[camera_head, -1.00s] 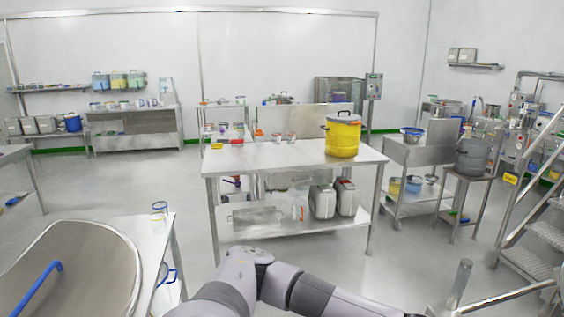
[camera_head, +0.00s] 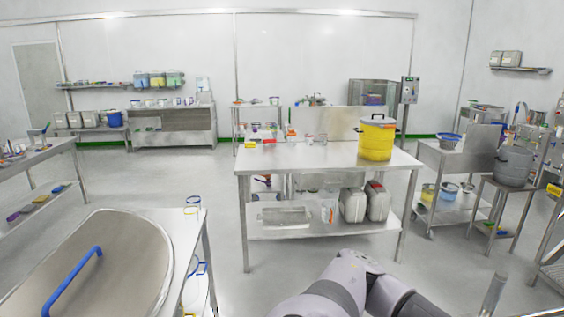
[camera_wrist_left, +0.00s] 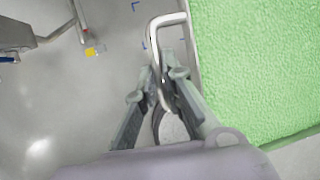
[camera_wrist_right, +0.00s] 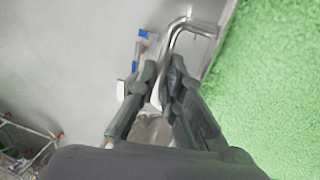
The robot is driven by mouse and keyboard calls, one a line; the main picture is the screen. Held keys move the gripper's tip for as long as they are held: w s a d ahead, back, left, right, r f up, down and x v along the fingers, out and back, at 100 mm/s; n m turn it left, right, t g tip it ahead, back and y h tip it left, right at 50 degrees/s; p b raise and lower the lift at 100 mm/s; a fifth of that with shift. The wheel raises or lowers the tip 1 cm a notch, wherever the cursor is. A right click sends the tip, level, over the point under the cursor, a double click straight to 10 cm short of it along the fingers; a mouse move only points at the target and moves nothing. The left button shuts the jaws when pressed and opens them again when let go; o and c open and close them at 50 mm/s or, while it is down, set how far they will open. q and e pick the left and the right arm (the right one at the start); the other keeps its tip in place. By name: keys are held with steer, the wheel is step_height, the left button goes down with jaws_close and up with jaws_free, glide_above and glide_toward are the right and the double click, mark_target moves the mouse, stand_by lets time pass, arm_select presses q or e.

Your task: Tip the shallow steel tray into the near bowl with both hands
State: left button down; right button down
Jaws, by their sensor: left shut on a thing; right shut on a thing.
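The shallow steel tray does not show in the head view. In the left wrist view its bright green granular load (camera_wrist_left: 260,70) fills the right side beside a steel rim. My left gripper (camera_wrist_left: 163,78) is shut on the bent steel tray handle (camera_wrist_left: 154,38). In the right wrist view my right gripper (camera_wrist_right: 163,70) is shut on another such handle (camera_wrist_right: 176,32), with the green load (camera_wrist_right: 275,85) to its right. A wide steel piece (camera_head: 115,265) with a blue handle lies at the lower left of the head view; whether this is the near bowl I cannot tell.
A steel table (camera_head: 310,160) ahead holds a yellow lidded drum (camera_head: 376,140) and small cups, with jerrycans (camera_head: 354,204) on its lower shelf. A grey pot (camera_head: 513,165) stands on a stand at right. Open floor (camera_head: 225,170) lies between the left benches and the table.

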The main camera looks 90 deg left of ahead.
arm_select(q)
steer(key=shift+w+a+r, duration=0.1)
steer(key=shift+w+r, duration=0.05)
steer(key=shift+r, duration=0.1)
arm_select(e)
steer(key=shift+r, duration=0.2)
